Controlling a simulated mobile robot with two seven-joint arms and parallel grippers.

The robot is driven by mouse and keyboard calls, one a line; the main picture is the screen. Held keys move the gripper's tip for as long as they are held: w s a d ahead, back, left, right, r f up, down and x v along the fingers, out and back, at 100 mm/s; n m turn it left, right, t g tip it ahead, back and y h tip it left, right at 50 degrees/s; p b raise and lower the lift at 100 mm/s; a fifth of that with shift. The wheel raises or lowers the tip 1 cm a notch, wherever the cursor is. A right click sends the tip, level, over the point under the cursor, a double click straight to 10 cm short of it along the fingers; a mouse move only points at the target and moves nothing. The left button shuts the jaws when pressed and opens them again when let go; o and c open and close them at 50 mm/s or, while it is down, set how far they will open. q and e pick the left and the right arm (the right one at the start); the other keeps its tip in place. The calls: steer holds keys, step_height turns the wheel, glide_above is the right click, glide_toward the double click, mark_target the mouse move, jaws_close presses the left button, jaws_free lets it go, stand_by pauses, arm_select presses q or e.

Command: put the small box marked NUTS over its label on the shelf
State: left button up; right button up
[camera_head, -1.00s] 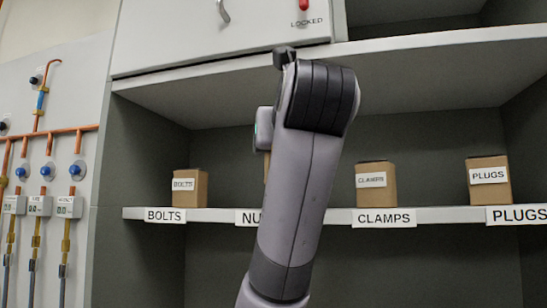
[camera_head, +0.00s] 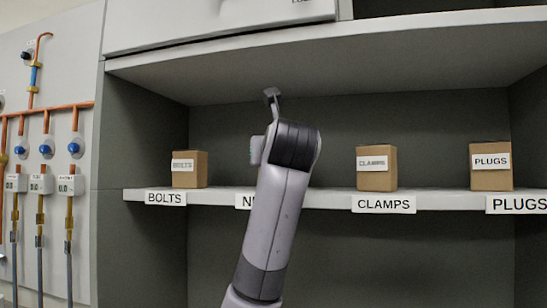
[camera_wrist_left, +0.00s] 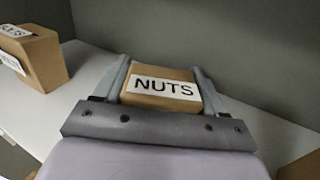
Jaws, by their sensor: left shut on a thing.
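The small brown NUTS box (camera_wrist_left: 162,88) sits between the two fingers of my left gripper (camera_wrist_left: 161,68) in the left wrist view, with its white label facing the camera. The gripper is shut on it. The pale shelf lies below and around it; I cannot tell whether the box touches the shelf. My right gripper is not in view.
On the shelf (camera_head: 335,199) stand a BOLTS box (camera_head: 190,170) to the left, a CLAMPS box (camera_head: 376,168) and a PLUGS box (camera_head: 491,166) to the right, each above its own label. An upper board (camera_head: 400,48) overhangs the shelf. Pipes with valves (camera_head: 46,150) are at far left.

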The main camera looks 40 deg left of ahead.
arm_select(q)
steer(key=shift+f, duration=0.15)
steer(key=shift+f, duration=0.15)
steer(key=o, duration=1.2)
